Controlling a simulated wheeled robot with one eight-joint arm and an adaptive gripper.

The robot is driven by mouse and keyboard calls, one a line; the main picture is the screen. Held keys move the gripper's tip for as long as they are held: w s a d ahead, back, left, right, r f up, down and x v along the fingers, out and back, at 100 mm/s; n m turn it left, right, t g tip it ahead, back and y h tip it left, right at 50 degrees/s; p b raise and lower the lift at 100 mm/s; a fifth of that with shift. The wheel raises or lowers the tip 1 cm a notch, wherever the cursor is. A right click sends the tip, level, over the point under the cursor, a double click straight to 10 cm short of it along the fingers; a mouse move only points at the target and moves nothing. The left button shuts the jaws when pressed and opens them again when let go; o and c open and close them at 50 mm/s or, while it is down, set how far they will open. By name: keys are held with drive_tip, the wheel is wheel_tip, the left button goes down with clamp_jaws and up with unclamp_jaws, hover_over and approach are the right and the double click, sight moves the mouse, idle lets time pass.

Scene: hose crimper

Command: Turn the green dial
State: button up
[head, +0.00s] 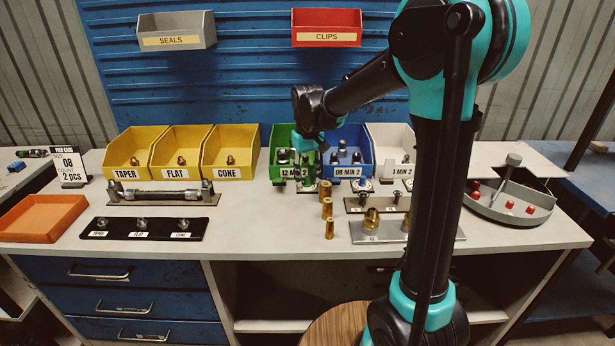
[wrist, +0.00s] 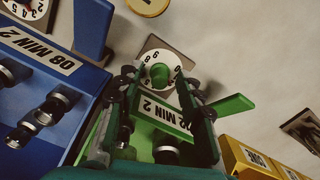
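In the wrist view the knob shows between my fingertips. My gripper (wrist: 158,84) is open, pointing down, with one finger on each side of the knob; I cannot tell whether they touch it. In the head view my gripper (head: 308,172) is low at the front of the green bin (head: 276,142), and it largely hides the dial.
A blue bin (head: 350,152) and a white bin (head: 391,150) stand to the right, with dials in front. Yellow bins (head: 181,150) stand to the left. Several brass cylinders (head: 327,208) stand close in front of my gripper. The bench's front edge is mostly clear.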

sight(307, 177)
wheel_tip(307, 177, up, 12)
idle(0.7)
